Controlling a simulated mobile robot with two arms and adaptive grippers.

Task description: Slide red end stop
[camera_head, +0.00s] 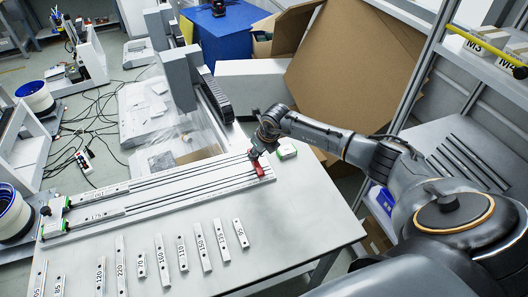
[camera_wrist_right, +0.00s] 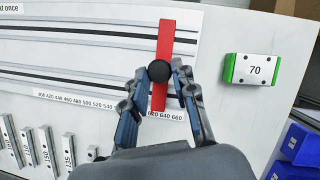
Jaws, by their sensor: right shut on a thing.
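The red end stop (camera_wrist_right: 162,95) is a flat red bar lying across the rail fixture (camera_wrist_right: 70,60), near its right end by the scale marks 620 to 660. A round black knob (camera_wrist_right: 159,71) sits on the bar. My right gripper (camera_wrist_right: 158,78) is shut on this knob, with one finger on each side. In the head view the right gripper (camera_head: 257,152) reaches down over the red end stop (camera_head: 258,168) at the right end of the rails. Part of the stop is hidden there by the gripper. My left gripper is not in view.
A white and green block marked 70 (camera_wrist_right: 253,69) lies just right of the fixture. Several numbered metal bars (camera_head: 160,258) lie on the front of the table (camera_head: 300,215). A gantry column (camera_head: 180,75) stands behind. A shelf rack (camera_head: 425,75) is at the right.

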